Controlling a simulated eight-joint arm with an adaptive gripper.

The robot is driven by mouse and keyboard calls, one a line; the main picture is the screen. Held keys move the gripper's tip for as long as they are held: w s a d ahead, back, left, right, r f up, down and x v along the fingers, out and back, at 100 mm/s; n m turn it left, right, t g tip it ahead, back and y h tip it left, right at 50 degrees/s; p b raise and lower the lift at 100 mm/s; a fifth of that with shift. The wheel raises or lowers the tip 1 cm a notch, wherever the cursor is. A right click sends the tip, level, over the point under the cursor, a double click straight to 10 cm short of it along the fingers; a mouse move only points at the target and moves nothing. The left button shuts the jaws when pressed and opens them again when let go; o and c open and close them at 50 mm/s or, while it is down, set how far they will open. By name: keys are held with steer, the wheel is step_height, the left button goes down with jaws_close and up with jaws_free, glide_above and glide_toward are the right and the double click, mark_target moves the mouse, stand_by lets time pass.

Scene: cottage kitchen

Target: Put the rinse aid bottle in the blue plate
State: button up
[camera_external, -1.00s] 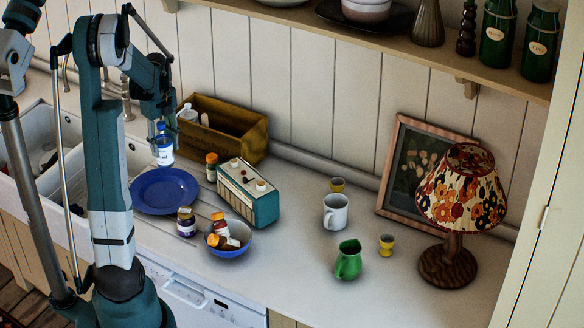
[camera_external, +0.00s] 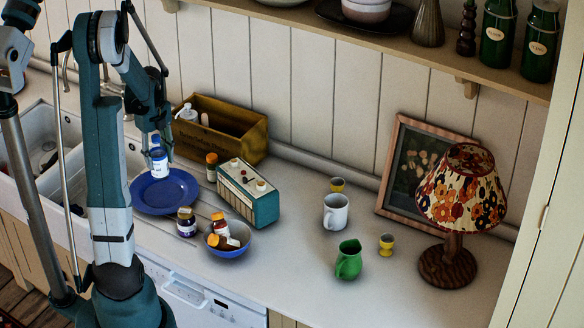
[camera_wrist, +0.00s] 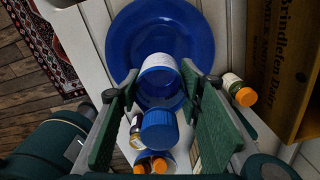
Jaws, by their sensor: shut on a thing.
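The rinse aid bottle (camera_external: 158,164) is white with a blue cap and blue print. My gripper (camera_external: 157,137) is shut on it and holds it upright over the blue plate (camera_external: 140,200). In the wrist view the bottle (camera_wrist: 158,72) sits between my two green fingers (camera_wrist: 160,105), with the plate (camera_wrist: 115,35) beneath it. The bottle's base appears low over the plate; whether it touches cannot be told. The plate lies on the white counter beside the sink and looks empty otherwise.
A dark jar (camera_external: 186,222) and a blue bowl (camera_external: 240,248) holding small bottles stand in front of the plate. A brown bottle (camera_external: 211,168), a radio (camera_external: 262,205) and a wooden crate (camera_external: 250,142) stand right and behind. The sink (camera_external: 105,170) is at the left.

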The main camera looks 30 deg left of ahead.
mark_target(156, 145)
steer(key=shift+f, duration=1.6)
steer(key=shift+f, duration=2.05)
steer(key=shift+f, duration=0.15)
steer(key=o, duration=1)
steer(key=shift+c, duration=0.2)
steer(key=shift+o, duration=0.2)
steer(key=shift+r, duration=6.15)
